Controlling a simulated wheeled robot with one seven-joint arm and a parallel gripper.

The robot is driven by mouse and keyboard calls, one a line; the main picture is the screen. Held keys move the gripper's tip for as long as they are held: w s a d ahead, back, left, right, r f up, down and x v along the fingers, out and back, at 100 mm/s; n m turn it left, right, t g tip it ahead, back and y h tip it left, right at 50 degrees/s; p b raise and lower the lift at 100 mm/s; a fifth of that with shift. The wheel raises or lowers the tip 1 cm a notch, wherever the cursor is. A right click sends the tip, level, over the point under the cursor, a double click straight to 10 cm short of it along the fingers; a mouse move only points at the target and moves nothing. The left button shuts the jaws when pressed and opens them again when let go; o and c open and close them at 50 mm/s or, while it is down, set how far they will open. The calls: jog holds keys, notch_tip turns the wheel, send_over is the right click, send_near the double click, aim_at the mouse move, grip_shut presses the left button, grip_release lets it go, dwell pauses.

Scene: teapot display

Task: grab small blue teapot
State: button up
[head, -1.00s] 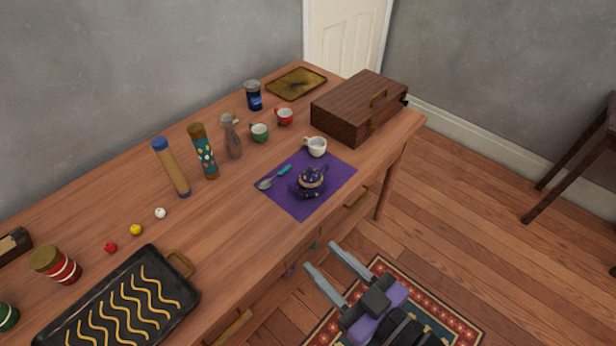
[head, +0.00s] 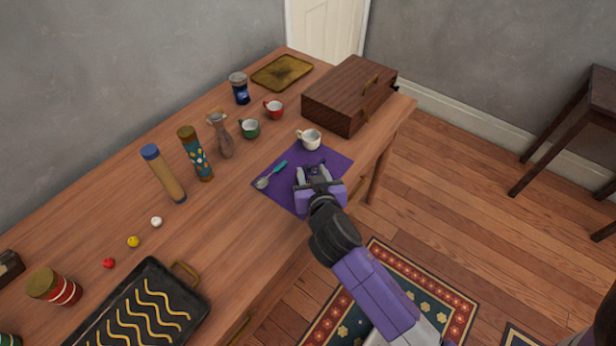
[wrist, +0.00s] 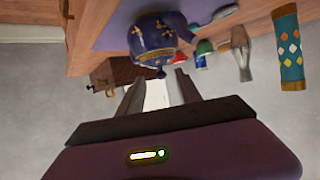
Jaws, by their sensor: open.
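The small blue teapot (wrist: 155,36) is dark blue with gold marks and stands on the purple cloth (head: 280,193). In the head view my gripper (head: 313,171) covers most of it; only a dark bit shows between the fingers. In the wrist view, which is upside down, the teapot is just beyond my open fingers (wrist: 157,82). The fingers look empty, and I cannot tell whether they reach around its sides.
A spoon (head: 270,176) lies left of the teapot on the cloth. A white cup (head: 309,139) stands behind it. Green (head: 250,128) and red (head: 274,109) cups, a vase (head: 222,137) and a wooden box (head: 350,94) stand further back.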

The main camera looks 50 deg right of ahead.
aim_at(309, 165)
jog(key=shift+p+x, duration=0.7)
jog(key=shift+x, duration=2.85)
jog(key=shift+c, duration=0.4)
grip_shut()
